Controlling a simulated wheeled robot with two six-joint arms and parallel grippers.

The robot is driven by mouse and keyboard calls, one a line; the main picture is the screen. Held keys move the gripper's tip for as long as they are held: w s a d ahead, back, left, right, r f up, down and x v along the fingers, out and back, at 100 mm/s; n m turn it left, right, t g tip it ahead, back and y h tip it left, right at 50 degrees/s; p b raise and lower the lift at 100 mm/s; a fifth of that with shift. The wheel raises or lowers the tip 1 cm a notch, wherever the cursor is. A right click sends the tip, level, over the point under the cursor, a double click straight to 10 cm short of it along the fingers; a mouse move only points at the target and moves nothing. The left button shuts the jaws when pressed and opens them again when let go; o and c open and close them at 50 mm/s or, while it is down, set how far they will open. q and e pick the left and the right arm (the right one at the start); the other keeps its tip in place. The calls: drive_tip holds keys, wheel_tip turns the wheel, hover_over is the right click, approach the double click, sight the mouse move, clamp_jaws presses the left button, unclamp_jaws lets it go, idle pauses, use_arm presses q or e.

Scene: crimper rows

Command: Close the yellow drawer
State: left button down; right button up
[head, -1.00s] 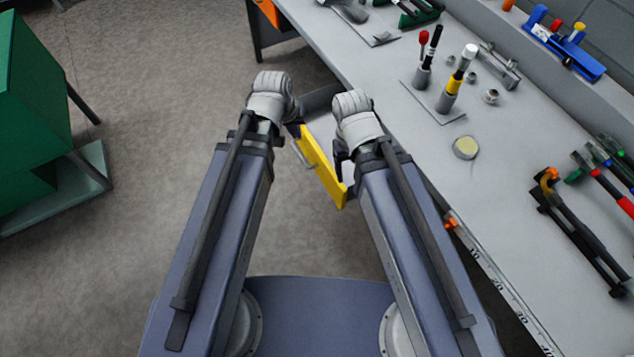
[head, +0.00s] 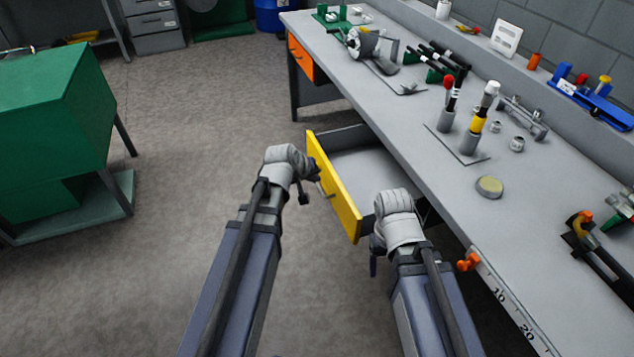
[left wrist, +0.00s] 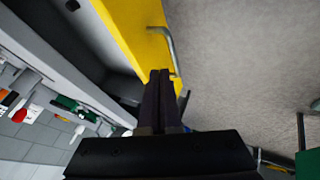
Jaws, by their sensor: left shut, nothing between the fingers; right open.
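The yellow drawer (head: 338,190) stands pulled out from under the workbench, its grey inside bare where I can see it. A metal bar handle is on its yellow front. My left gripper (head: 311,185) is in front of the yellow face, close to the handle; it is shut and empty. In the left wrist view the shut fingers (left wrist: 161,88) point at the yellow front (left wrist: 135,35) near one end of the handle (left wrist: 165,48); I cannot tell whether they touch. My right gripper (head: 374,250) is by the drawer's near end, mostly hidden by its own wrist, and open.
The grey workbench (head: 400,120) carries tool holders, a round tin (head: 489,187) and clamps. An orange drawer (head: 301,58) sits at its far end. A green cabinet (head: 55,120) stands to the left. The floor between is clear.

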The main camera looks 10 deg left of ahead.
use_arm(q)
drive_tip(key=b+x, duration=0.7)
drive_tip(key=x, duration=0.2)
drive_tip(key=shift+w+f, duration=0.1)
drive_tip(key=w+d, duration=0.4)
drive_tip(key=d, duration=0.2)
drive_tip(key=w+d, duration=0.4)
drive_tip(key=d, duration=0.2)
drive_tip(key=w+d, duration=0.4)
drive_tip(key=d, duration=0.2)
drive_tip(key=shift+w+d, duration=0.3)
drive_tip(key=shift+d, duration=0.15)
drive_tip(key=shift+r, duration=0.25)
